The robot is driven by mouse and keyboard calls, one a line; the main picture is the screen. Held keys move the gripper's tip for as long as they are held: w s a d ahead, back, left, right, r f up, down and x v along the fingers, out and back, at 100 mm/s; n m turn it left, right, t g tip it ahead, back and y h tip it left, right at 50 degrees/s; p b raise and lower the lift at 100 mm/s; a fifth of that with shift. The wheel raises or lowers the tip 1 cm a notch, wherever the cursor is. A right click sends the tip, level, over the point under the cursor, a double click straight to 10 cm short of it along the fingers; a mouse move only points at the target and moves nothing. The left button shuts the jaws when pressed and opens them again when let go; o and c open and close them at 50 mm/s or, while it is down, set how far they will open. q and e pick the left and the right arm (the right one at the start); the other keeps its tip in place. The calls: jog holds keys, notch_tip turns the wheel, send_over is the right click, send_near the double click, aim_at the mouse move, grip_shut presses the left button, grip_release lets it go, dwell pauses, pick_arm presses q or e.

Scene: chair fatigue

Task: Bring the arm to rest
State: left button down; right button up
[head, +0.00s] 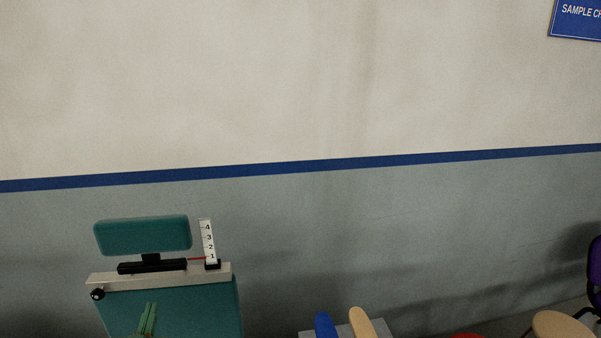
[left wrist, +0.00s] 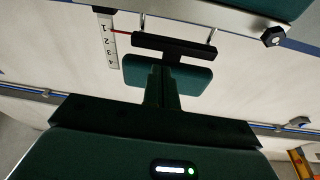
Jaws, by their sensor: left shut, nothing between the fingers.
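My left gripper (head: 148,306) shows at the bottom left of the head view, in front of a teal upholstered panel (head: 215,305). Its green fingers are together and hold nothing. In the left wrist view the shut fingers (left wrist: 162,72) point up the picture toward a teal pad. Whether they touch anything is hard to tell, but they look apart from it. My right gripper is not in view.
Above the panel are a pale crossbar (head: 165,276), a black knob (head: 97,294), a teal headrest pad (head: 143,235) and a numbered scale (head: 208,240) with a red pointer. Blue and tan rounded pieces (head: 362,322) stand at bottom centre. A purple chair (head: 595,265) is at right.

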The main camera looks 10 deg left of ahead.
pick_arm(q)
jog(key=s+d+f+m+g+h, duration=0.3)
jog(key=s+d+f+m+g, duration=0.2)
jog(key=s+d+m+g, duration=0.3)
jog(key=s+d+r+m+g+y, duration=0.15)
jog(key=s+g, duration=0.35)
jog(key=s, duration=0.9)
jog(key=s+d+f+g+h+b, duration=0.1)
jog(key=f+b, duration=0.1)
jog(key=f, duration=0.8)
jog(key=s+d+f+g+b, duration=0.1)
jog(key=s+d+f+b, duration=0.1)
jog(key=f, duration=0.9)
jog(key=s+d+f+g+h+b, duration=0.1)
jog(key=f+b, duration=0.1)
jog(key=f, duration=0.8)
jog(key=s+f+n+g+h+b, duration=0.1)
jog(key=s+f+n+g+b, duration=0.2)
jog(key=s+f, duration=1.7)
jog(key=shift+s+f+n+b, duration=0.3)
jog(key=shift+f+n+b, duration=0.15)
jog(key=shift+f+b, duration=0.45)
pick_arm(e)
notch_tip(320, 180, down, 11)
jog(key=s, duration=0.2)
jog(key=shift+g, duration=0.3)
